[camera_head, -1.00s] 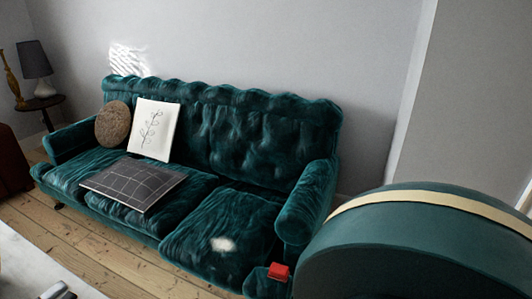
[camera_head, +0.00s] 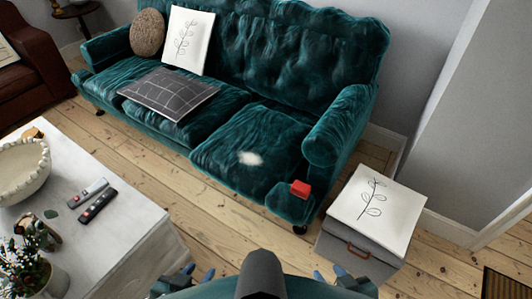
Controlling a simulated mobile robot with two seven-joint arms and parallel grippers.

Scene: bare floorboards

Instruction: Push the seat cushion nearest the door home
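The green velvet sofa (camera_head: 300,40) stands against the wall. Its right seat cushion (camera_head: 240,135), nearest the doorway side, bears a pale patch. This cushion's front edge appears to stick out a little past the middle cushion's edge; whether a gap lies behind it I cannot tell. My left gripper (camera_head: 198,273) is low at the bottom edge, its blue fingertips apart and nothing visible between them. My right gripper (camera_head: 328,274) is also at the bottom edge, fingertips apart and empty. Both are well short of the cushion.
A grey box (camera_head: 340,255) with a drawing-print cushion (camera_head: 375,208) on top stands right of the sofa. A white table (camera_head: 125,235) is at left. Floorboards (camera_head: 225,220) are clear between. A dark mat (camera_head: 500,284) lies lower right.

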